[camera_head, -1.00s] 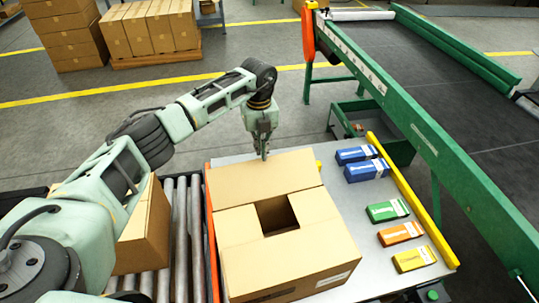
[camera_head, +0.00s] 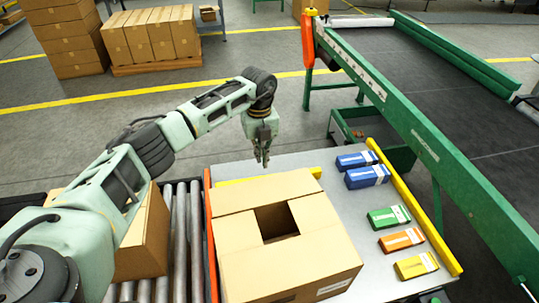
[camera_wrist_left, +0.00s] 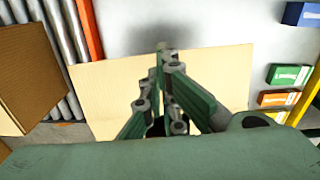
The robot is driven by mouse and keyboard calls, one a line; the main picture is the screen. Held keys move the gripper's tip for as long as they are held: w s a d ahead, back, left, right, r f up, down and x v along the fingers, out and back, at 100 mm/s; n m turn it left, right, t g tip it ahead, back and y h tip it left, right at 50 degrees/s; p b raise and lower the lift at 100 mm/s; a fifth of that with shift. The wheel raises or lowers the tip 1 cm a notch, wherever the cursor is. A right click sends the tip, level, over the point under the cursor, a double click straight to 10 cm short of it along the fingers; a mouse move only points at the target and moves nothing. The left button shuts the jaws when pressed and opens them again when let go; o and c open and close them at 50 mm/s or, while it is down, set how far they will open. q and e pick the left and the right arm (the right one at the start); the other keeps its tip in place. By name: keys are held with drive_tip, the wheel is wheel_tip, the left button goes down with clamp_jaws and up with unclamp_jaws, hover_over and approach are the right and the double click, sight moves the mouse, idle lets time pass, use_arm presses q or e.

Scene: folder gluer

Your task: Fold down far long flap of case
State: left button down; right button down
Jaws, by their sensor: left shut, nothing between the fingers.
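The open cardboard case (camera_head: 290,265) stands on the grey table at the lower middle of the head view. Its short side flaps are folded inward, leaving a dark square opening (camera_head: 277,222) between them. The far long flap (camera_head: 265,193) is raised along the case's far edge. My left gripper (camera_head: 262,160) is shut and empty, pointing down just beyond the flap's top edge; I cannot tell whether it touches. In the left wrist view the fingers (camera_wrist_left: 163,75) show in front of a tan cardboard panel (camera_wrist_left: 95,85). My right gripper is not in view.
Blue, green, orange and yellow small boxes (camera_head: 388,217) lie right of the case, beside a yellow rail (camera_head: 415,205). Another carton (camera_head: 145,240) sits on the rollers (camera_head: 182,240) at left. A green-framed conveyor (camera_head: 430,150) runs along the right.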

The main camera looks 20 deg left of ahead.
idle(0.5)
use_arm(q)
drive_tip(key=s+d+p, duration=0.4)
drive_tip(key=s, duration=0.1)
drive_tip(key=s+d+p, duration=0.2)
drive_tip(key=p, duration=0.1)
drive_tip(key=shift+s+r, duration=0.15)
drive_tip(key=shift+s, duration=0.05)
drive_tip(key=shift+s+d+p, duration=0.3)
drive_tip(key=shift+s+d, duration=0.05)
drive_tip(key=shift+s, duration=0.15)
drive_tip(key=shift+s+d+p, duration=0.35)
drive_tip(key=shift+s+d+f+p, duration=0.2)
drive_tip(key=shift+s+d+p, duration=0.1)
drive_tip(key=shift+s+d, duration=0.45)
